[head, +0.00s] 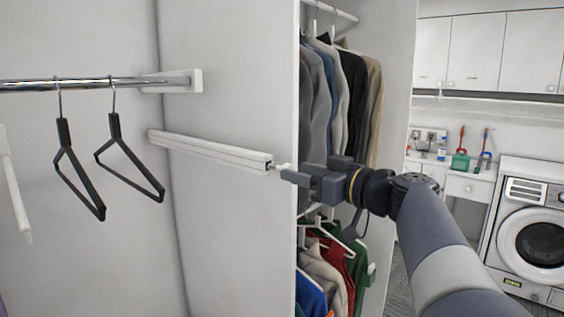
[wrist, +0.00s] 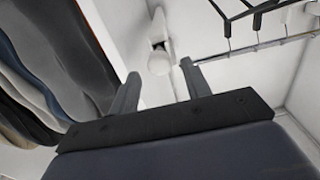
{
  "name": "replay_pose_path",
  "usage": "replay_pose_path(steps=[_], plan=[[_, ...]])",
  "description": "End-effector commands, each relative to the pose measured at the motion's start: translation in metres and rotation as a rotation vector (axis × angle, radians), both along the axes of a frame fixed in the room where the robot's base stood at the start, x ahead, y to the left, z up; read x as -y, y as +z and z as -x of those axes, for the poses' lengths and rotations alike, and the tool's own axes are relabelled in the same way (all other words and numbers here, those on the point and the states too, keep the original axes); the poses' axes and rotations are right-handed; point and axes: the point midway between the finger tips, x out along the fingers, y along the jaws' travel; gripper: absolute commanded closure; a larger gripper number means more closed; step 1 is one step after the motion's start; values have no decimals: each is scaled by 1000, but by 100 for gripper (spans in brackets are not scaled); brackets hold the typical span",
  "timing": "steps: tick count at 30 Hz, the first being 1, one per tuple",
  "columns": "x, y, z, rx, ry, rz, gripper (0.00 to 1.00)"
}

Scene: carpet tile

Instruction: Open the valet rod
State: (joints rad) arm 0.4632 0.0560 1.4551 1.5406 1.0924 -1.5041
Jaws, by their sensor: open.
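The valet rod (head: 210,150) is a white rail fixed along the side panel of the wardrobe. Its small pale end knob (head: 283,167) sticks out at the rail's front end, close to the panel's front edge. My gripper (head: 287,174) is at that front end, its fingers pointing left toward the knob. In the wrist view my gripper (wrist: 160,69) is open and the round white end knob (wrist: 159,62) shows between the two fingertips, with gaps on both sides. I cannot tell how deep the knob sits between the fingers. Nothing is held.
A chrome rail (head: 80,83) with two black hangers (head: 80,170) is at left. Hanging jackets (head: 345,100) fill the bay just behind my gripper, with more clothes (head: 330,265) below. A washing machine (head: 530,235) and a counter stand farther right.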

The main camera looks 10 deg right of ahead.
Motion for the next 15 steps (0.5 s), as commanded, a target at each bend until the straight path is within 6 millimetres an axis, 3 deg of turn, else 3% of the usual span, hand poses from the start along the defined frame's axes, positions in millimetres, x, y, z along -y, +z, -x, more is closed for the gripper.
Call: replay_pose_path(steps=[6, 15], plan=[[-18, 2, -24, -1, 3, -2, 54], [-24, 0, -32, -1, 0, 1, 54]])
